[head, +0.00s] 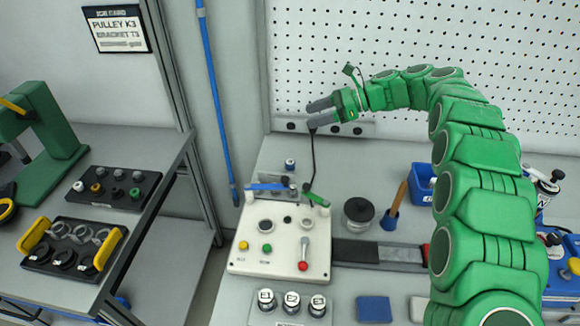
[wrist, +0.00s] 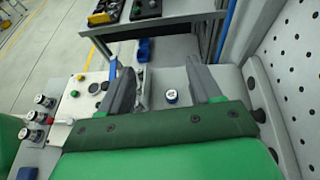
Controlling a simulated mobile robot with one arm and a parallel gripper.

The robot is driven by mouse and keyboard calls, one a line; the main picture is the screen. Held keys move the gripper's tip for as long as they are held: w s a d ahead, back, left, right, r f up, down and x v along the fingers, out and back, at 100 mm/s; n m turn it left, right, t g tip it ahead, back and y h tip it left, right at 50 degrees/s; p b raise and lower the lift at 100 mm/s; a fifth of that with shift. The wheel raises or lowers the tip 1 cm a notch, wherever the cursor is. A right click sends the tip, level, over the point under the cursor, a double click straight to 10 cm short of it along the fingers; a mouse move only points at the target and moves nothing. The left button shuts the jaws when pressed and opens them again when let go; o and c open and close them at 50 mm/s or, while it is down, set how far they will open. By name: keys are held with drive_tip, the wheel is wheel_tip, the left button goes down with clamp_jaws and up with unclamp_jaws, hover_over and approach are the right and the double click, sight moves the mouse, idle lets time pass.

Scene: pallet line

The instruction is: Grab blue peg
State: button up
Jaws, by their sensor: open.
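A small peg with a pale, marked top and a blue band (head: 290,164) stands upright on the grey bench, behind the white control box. It also shows in the wrist view (wrist: 171,96), seen from above, framed between my two fingers. My gripper (head: 321,112) is open and empty, well above the bench, and in the head view right of the peg. The fingers also show in the wrist view (wrist: 160,72). They are apart from the peg and do not touch it.
The white control box (head: 262,262) with buttons, a red-knobbed lever and blue and green handles stands in front of the peg. A black knob (head: 359,210) and a blue holder with a wooden-handled tool (head: 391,217) stand to the right. A perforated wall (head: 400,35) rises behind.

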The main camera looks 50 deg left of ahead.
approach(290, 162)
drive_tip(key=f, duration=0.1)
drive_tip(key=s+a+f, duration=0.1)
drive_tip(key=shift+s+a+f, duration=0.15)
drive_tip(key=shift+s+f, duration=0.1)
drive_tip(key=shift+f, duration=0.1)
drive_tip(key=shift+s+a+f, duration=0.25)
drive_tip(key=shift+s+f, duration=0.05)
drive_tip(key=shift+s, duration=0.05)
drive_tip(key=shift+x, duration=3.4)
drive_tip(key=shift+a+r, duration=0.1)
drive_tip(key=c, duration=1.1)
drive_tip(key=shift+o, duration=0.2)
wheel_tip(290, 162, up, 3)
drive_tip(key=shift+r, duration=0.2)
drive_tip(key=s+d+r, duration=0.7)
drive_tip(key=d+r, duration=0.2)
drive_tip(key=d, duration=0.3)
drive_tip(key=shift+d+r, duration=0.15)
drive_tip(key=shift+r, duration=0.15)
